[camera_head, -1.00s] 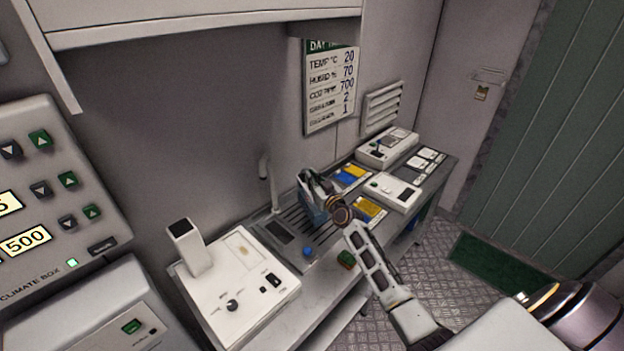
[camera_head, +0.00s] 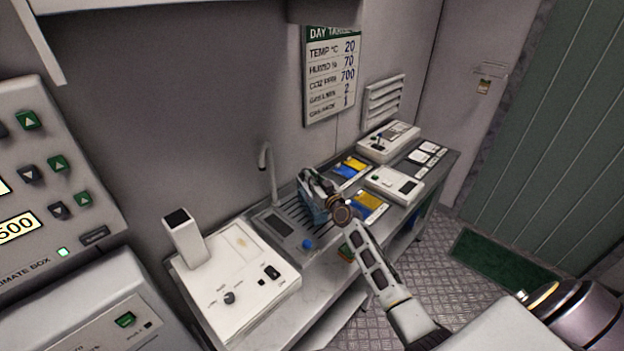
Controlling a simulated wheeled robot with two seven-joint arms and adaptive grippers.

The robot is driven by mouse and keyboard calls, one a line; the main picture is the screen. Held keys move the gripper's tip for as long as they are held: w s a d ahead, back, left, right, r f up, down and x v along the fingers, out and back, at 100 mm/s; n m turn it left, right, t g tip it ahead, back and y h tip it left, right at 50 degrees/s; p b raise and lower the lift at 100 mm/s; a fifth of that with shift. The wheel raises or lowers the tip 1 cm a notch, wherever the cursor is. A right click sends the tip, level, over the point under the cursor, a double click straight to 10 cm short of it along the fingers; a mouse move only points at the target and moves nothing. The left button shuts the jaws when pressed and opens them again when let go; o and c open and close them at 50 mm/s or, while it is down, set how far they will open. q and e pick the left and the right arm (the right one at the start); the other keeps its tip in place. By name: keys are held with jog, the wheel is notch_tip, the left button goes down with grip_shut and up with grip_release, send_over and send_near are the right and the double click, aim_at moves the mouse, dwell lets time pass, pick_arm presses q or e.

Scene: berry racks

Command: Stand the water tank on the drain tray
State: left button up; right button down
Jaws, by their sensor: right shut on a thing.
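The water tank (camera_head: 312,208) looks like a small bluish, see-through box. My right gripper (camera_head: 316,187) is shut on its upper part, and the gripper hides much of it. The tank is over the ribbed drain tray (camera_head: 281,219), at the tray's right part beside the sink tap. I cannot tell whether its bottom touches the ribs. The tank looks about upright. My left gripper is not in view.
A tap (camera_head: 268,172) rises behind the tray. A white device (camera_head: 236,283) stands to the left, and a blue knob (camera_head: 307,244) sits at the front. Blue and yellow pads (camera_head: 369,205) and white boxes (camera_head: 395,184) lie to the right on the counter.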

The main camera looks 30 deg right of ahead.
jog(key=shift+f+b, duration=0.4)
jog(key=shift+b, duration=0.15)
dwell(0.7)
jog(key=c, duration=1.5)
grip_release()
jog(key=shift+o, duration=0.2)
jog(key=shift+f, duration=0.2)
jog(key=shift+s, duration=0.1)
jog(key=shift+s, duration=0.15)
jog(key=s, duration=1.1)
jog(key=shift+s+d+r, duration=0.15)
jog(key=shift+s+d, duration=0.1)
